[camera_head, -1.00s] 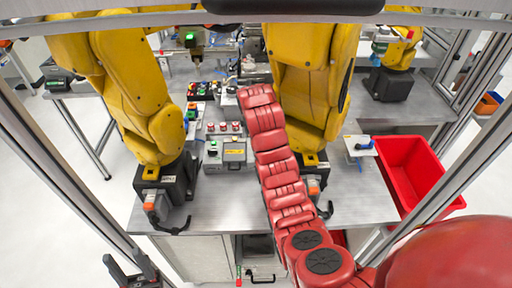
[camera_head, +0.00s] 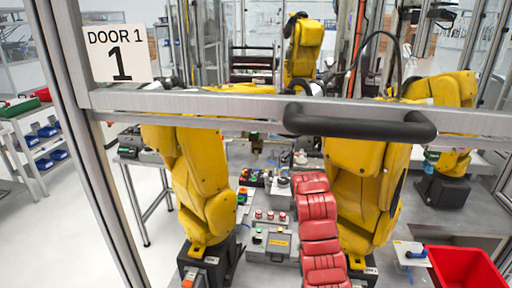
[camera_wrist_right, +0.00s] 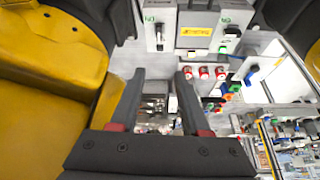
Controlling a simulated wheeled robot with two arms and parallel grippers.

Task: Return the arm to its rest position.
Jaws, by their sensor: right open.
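My red right arm (camera_head: 319,235) rises from the bottom edge of the head view and reaches between two yellow robot arms over the workbench. Its far end lies near the small devices at the back of the bench, and its gripper cannot be made out clearly there. In the right wrist view my right gripper (camera_wrist_right: 159,75) is open, its two dark fingers apart with nothing held between them. A grey box with a yellow label (camera_wrist_right: 197,31) and red buttons (camera_wrist_right: 205,72) show beyond the fingertips. My left arm and gripper are not in view.
Yellow arms stand close on the left (camera_head: 205,190) and right (camera_head: 365,190) of my arm. A metal door frame bar (camera_head: 200,105) with a black handle (camera_head: 360,122) and a "DOOR 1" sign (camera_head: 120,52) crosses the view. A red bin (camera_head: 465,268) is at lower right.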

